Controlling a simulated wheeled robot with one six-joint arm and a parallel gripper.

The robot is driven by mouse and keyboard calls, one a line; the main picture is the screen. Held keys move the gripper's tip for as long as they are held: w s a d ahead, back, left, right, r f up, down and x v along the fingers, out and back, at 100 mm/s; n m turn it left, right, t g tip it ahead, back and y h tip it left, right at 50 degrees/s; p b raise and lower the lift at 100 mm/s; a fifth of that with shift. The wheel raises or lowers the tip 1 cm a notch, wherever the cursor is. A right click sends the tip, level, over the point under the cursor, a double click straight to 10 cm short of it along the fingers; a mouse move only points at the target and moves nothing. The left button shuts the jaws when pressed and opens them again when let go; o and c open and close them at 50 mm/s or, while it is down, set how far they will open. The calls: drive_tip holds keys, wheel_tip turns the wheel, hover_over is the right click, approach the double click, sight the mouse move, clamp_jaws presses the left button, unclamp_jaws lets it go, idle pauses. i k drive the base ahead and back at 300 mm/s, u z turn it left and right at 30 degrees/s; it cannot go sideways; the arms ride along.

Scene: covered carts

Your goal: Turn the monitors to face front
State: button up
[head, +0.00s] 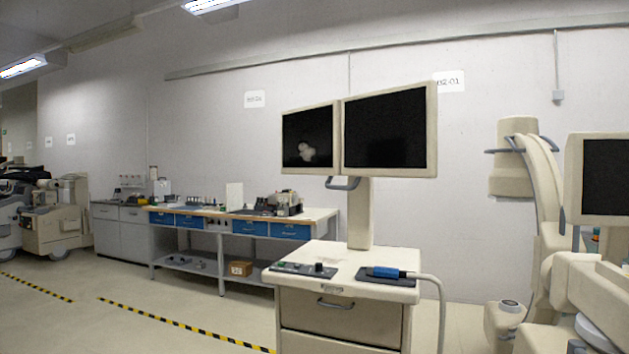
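Two cream-framed monitors stand side by side on one post (361,215) above a cream cart (340,309). The left monitor (311,138) is smaller and dark, with a whitish blob on its screen. The right monitor (389,131) is larger, dark and blank. Both screens show to me at a slant, their right edges looking taller than their left ones. A grey handle (343,183) hangs below them. A third monitor (604,179), dark, is cut off by the right edge. My gripper is not in view.
The cart top holds a control panel (303,269) and a blue handpiece (385,272) with a hose. A cream curved-arm machine (540,190) stands at right. A workbench (245,216) lines the wall.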

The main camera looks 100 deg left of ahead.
sight(392, 132)
drive_tip(key=u, duration=0.35)
drive_tip(key=k, duration=0.85)
drive_tip(key=u, duration=1.3)
drive_tip(key=i, duration=1.05)
drive_tip(key=u, duration=1.3)
drive_tip(key=i, duration=0.35)
drive_tip(key=u, duration=0.2)
